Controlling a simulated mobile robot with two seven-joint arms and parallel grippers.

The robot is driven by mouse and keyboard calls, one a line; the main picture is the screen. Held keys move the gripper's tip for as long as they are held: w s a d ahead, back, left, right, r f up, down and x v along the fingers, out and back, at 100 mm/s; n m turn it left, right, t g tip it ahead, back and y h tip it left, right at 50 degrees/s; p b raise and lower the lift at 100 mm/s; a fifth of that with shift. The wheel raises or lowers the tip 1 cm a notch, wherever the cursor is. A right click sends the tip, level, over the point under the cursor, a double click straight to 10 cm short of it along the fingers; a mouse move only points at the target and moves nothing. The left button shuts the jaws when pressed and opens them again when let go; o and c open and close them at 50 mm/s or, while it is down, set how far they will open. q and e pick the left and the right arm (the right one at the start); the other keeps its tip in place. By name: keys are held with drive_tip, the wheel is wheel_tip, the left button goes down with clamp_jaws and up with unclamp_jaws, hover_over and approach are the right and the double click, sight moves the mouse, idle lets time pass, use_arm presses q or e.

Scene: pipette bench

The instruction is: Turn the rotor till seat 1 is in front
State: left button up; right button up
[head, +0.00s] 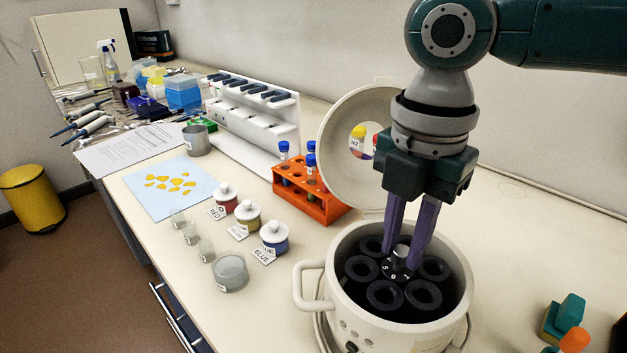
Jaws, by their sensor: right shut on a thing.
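The white centrifuge (345,309) stands at the front right with its round lid (338,125) tipped open behind it. Inside is the dark rotor (384,296) with several round seats around a central hub (399,262). White digits show on the hub's dark collar, with what look like 5, 6 and 1 on the near side, the 1 toward the right. My right gripper (402,264) reaches straight down into the bowl, its two purple fingers shut on the hub. The seats behind the fingers are partly hidden. My left gripper is not in view.
An orange rack (318,205) with blue-capped tubes stands left of the lid. Labelled jars (275,238) and small glass beakers (230,270) stand to the left. A white pipette stand (255,135) is behind. Teal and orange items (565,320) lie at the right; the bench between is clear.

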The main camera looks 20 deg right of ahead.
clamp_jaws()
drive_tip(key=shift+s+r+m+p, duration=0.1)
drive_tip(key=shift+r+m+p, duration=0.15)
drive_tip(key=shift+m+p, duration=0.7)
drive_tip(key=m+p, duration=0.4)
drive_tip(key=p, duration=0.1)
drive_tip(key=m+p, duration=0.3)
drive_tip(key=m, duration=0.1)
drive_tip(key=m+p, duration=0.1)
drive_tip(key=m, duration=0.2)
drive_tip(key=shift+a+f+p, duration=0.1)
drive_tip(key=shift+f+p, duration=0.05)
drive_tip(key=shift+p, duration=0.15)
drive_tip(key=shift+m, duration=0.25)
